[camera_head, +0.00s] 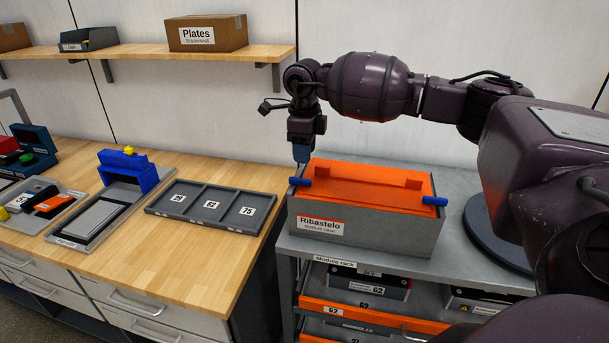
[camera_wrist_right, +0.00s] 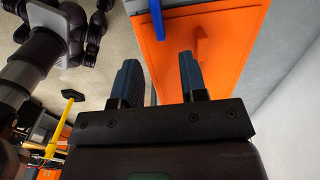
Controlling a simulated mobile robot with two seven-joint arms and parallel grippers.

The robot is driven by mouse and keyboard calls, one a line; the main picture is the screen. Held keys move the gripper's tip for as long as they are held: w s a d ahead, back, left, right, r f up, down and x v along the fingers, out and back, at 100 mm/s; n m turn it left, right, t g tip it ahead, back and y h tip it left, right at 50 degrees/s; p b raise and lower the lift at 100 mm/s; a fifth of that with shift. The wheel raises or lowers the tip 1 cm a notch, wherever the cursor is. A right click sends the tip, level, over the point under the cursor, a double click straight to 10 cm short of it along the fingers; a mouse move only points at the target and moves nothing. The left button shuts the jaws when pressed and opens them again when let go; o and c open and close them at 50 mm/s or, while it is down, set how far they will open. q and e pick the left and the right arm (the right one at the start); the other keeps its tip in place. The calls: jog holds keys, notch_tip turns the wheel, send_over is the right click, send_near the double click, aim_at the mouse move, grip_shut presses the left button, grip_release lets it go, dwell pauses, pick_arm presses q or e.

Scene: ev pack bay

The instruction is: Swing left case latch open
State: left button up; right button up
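The grey module case (camera_head: 366,237) has an orange lid (camera_head: 365,185), which also shows in the wrist view (camera_wrist_right: 226,50). The left case latch (camera_head: 299,182) is a blue bar at the lid's left edge. A blue bar, seemingly this latch (camera_wrist_right: 157,18), is at the top of the wrist view. A second blue latch (camera_head: 434,201) is at the right edge. My right gripper (camera_head: 301,155) points down above the case's back left corner, behind the left latch. In the wrist view its fingers (camera_wrist_right: 160,78) are apart, with nothing visibly held. My left gripper is out of view.
The case stands on a grey module rack (camera_head: 460,238). Left of it, a wooden bench (camera_head: 215,258) holds a three-slot tray (camera_head: 211,203) and a blue fixture (camera_head: 130,170). A shelf (camera_head: 140,55) with a Plates box (camera_head: 206,33) hangs behind.

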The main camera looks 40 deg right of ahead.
aim_at(304, 179)
notch_tip(304, 179, down, 8)
jog(key=shift+r+p, duration=0.1)
jog(key=shift+p, duration=0.2)
grip_shut()
